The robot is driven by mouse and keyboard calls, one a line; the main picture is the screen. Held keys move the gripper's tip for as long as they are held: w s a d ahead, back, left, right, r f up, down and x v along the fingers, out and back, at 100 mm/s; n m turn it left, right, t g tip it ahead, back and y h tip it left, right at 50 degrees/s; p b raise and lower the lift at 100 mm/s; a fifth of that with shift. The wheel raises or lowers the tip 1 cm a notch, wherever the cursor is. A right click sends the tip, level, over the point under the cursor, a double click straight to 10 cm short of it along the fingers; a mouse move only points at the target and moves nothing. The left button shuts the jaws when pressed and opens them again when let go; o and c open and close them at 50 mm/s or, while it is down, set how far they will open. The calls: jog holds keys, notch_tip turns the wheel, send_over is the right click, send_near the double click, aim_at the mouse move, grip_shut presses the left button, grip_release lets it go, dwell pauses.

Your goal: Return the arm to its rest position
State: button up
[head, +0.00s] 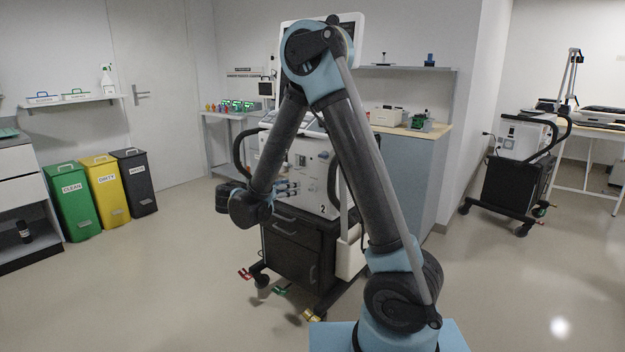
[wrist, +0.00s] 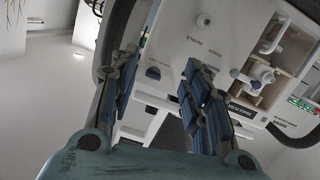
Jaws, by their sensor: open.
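My arm rises from its base, bends at a high elbow and reaches down in front of a ventilator marked 2 (head: 322,196). My gripper (head: 287,188) is at the end, close to the ventilator's front panel in the head view. In the wrist view my gripper (wrist: 160,82) has its two blue fingers spread apart, with nothing between them. The white front panel (wrist: 215,40) with its ports and labels lies beyond the fingers. I cannot tell whether a finger touches it.
The ventilator stands on a black wheeled cart (head: 292,257) with a curved black handle. A side counter (head: 408,170) is behind it. Green (head: 73,202), yellow (head: 106,190) and dark (head: 135,183) bins stand left. Another cart (head: 510,185) is at right. Floor in front is clear.

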jog(key=s+d+n+g+y, duration=0.2)
jog(key=s+d+g, duration=0.25)
jog(key=d, duration=0.75)
jog(key=s+d+n+g+y, duration=0.1)
jog(key=s+d+n+g, duration=0.3)
jog(key=d, duration=0.9)
jog(key=s+d+f+y, duration=0.1)
jog(key=s+f+y, duration=0.2)
jog(key=s, duration=0.8)
jog(key=s+d+f+g+y, duration=0.1)
jog(key=s+f+y, duration=0.3)
jog(key=s, duration=0.7)
jog(key=shift+d+n+y, duration=0.3)
jog(key=shift+n+y, duration=0.1)
jog(key=shift+s, duration=0.1)
jog(key=shift+c, duration=1.2)
